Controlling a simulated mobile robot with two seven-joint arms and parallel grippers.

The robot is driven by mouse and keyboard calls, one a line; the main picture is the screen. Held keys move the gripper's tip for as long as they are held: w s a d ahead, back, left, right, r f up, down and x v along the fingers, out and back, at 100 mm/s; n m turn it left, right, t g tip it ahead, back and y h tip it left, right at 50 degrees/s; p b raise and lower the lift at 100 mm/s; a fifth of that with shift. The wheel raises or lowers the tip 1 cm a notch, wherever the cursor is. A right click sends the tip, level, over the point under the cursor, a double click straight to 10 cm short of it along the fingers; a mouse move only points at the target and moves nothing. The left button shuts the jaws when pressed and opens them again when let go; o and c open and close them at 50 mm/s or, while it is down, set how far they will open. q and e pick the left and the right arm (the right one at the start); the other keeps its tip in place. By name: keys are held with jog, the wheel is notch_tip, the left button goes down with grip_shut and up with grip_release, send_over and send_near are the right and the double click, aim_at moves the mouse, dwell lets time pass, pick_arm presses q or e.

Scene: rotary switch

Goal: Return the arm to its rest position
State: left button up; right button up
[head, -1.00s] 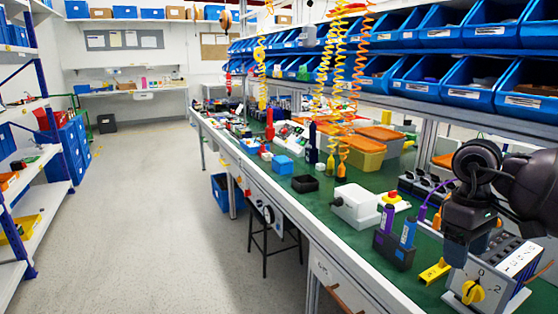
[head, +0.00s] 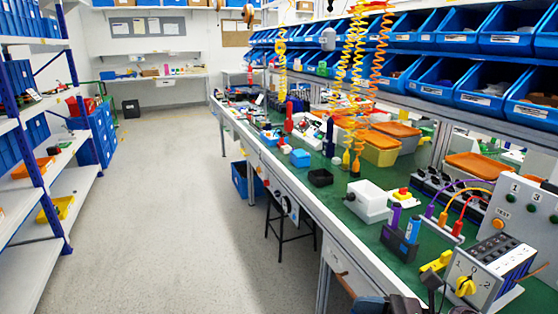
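Marks such as 0 and 2 show around the knob. Nothing of mine holds the knob. Dark parts of my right arm and gripper (head: 432,290) show at the bottom edge, left of the switch and mostly cut off. Its fingertips cannot be made out. My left gripper is out of view.
The aisle floor is clear.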

pick_arm(q)
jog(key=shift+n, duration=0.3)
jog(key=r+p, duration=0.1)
jog(key=p, duration=0.1)
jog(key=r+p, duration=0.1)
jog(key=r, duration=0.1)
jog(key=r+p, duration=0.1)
jog(key=p, duration=0.1)
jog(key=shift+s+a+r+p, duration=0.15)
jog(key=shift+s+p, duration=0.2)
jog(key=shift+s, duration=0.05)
pick_arm(e)
jog(key=s+d+f+n+t+h, duration=0.4)
jog(key=s+d+f+n+h, duration=0.2)
jog(key=s+f+n+h, duration=0.2)
jog(key=s+d+f+n+t+h, duration=0.4)
jog(key=s+d+f+n+h, duration=0.2)
jog(key=s+f+n+h, duration=0.3)
jog(key=s+n+h, duration=0.1)
jog(key=s+n, duration=0.2)
jog(key=n, duration=0.1)
